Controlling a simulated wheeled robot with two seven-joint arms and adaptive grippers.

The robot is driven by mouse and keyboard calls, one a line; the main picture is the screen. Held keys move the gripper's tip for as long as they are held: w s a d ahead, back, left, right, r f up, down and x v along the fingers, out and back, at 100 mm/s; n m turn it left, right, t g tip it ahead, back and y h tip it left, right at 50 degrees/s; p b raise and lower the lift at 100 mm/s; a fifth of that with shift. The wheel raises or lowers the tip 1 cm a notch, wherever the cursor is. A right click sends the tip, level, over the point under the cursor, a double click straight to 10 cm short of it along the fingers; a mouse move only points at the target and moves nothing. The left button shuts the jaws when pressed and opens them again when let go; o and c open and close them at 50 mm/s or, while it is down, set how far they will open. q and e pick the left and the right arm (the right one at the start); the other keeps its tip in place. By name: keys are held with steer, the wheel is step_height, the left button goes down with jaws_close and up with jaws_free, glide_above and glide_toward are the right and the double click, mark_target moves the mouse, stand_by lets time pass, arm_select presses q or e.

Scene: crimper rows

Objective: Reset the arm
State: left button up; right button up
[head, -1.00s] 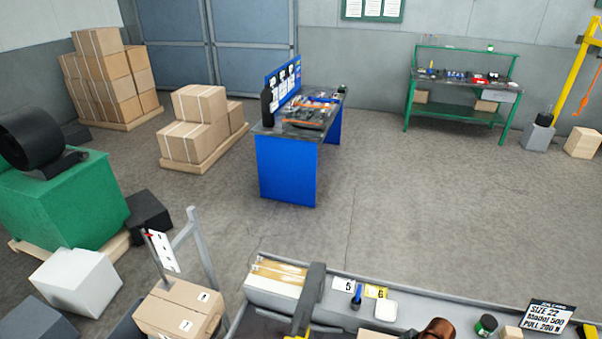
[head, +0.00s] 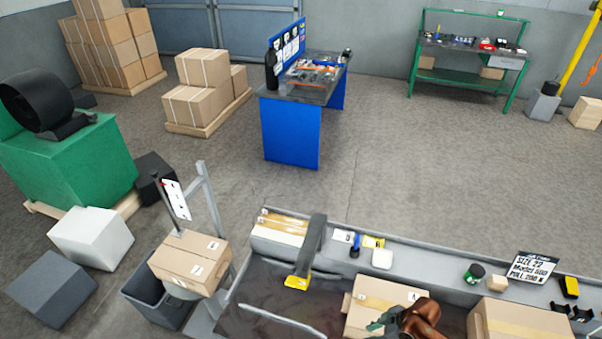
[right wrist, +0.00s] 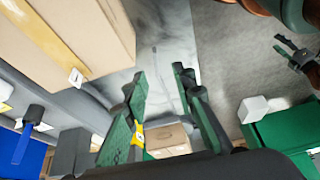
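My right gripper (head: 383,321) shows at the bottom of the head view, with copper-coloured links beside it, over a cardboard box on the grey bench. In the right wrist view its two green fingers (right wrist: 160,75) are apart with nothing between them. Copper, green and dark parts at the top right of the right wrist view look like my left arm, with its dark gripper (right wrist: 292,55) small and partly cut off. Its opening is not clear. My left gripper does not show in the head view.
A taped box (head: 190,262) sits on a stand at left. Open floor lies beyond.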

steer(key=s+a+r+m+t, duration=0.1)
steer(key=s+a+m+t, duration=0.1)
steer(key=s+a+m, duration=0.15)
steer(key=s+d+r+m+h, duration=0.25)
steer(key=s+d+m, duration=0.25)
steer(key=s+d, duration=0.3)
steer(key=s+d+r+m+h, duration=0.2)
steer(key=s+d+m+h, duration=0.1)
steer(key=s+d+m, duration=0.3)
step_height(320, 180, down, 37)
steer(key=s+n+g+b, duration=0.1)
steer(key=s+n+b, duration=0.15)
steer(key=b, duration=0.35)
arm_select(q)
step_height(320, 180, down, 12)
steer(key=s+b, duration=0.2)
steer(key=b, duration=0.3)
steer(key=shift+r, duration=0.2)
arm_select(e)
steer(key=s+f+g, duration=0.1)
steer(key=s+f, duration=1.8)
steer(key=f, duration=0.3)
steer(key=shift+s+a+f+g+y, duration=0.15)
steer(key=shift+s+a+g+y, duration=0.1)
steer(key=shift+g+y, duration=0.1)
